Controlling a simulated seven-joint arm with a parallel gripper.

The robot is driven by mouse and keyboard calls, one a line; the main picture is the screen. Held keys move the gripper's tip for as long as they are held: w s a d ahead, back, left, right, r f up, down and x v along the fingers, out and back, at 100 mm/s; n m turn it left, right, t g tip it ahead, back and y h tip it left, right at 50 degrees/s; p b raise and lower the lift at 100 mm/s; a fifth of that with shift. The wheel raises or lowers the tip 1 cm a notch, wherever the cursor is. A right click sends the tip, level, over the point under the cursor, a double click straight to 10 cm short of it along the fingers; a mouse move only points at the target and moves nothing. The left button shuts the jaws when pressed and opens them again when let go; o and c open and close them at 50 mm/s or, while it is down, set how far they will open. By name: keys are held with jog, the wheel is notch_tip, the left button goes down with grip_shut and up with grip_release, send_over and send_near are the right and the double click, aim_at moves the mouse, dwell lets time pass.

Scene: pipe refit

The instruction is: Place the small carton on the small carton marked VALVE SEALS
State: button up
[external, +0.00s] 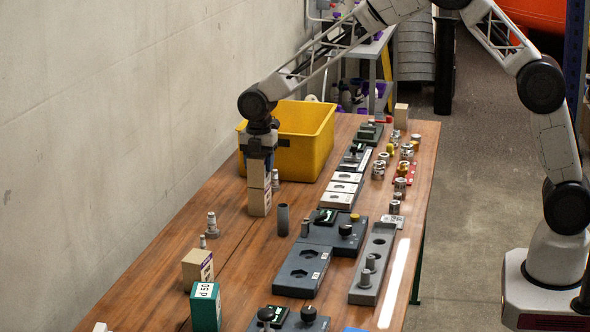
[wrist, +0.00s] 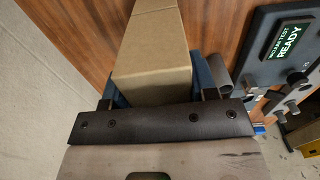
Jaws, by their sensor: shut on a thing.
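My gripper (external: 258,155) points down over the left part of the table and is shut on a small tan carton (external: 257,174). The held carton also shows between the fingers in the wrist view (wrist: 155,72). Directly below it, a second small tan carton (external: 260,203) stands upright on the table, with small print on its side too small to read. The two cartons line up closely, one above the other. I cannot tell whether they touch or a thin gap remains. The VALVE SEALS marking is not readable in either view.
A yellow bin (external: 310,140) stands just behind my gripper. A grey cylinder (external: 283,220) and dark fixture plates (external: 302,270) lie to the right. A tan carton (external: 197,268) and a green carton (external: 206,307) stand nearer the front. Bare wood lies left of the stack.

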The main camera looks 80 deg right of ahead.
jog(key=shift+f, duration=0.15)
jog(key=o, duration=0.9)
jog(key=shift+o, duration=0.2)
notch_tip(320, 180, up, 12)
jog(key=shift+r, duration=0.1)
jog(key=shift+r, duration=0.1)
dwell(0.8)
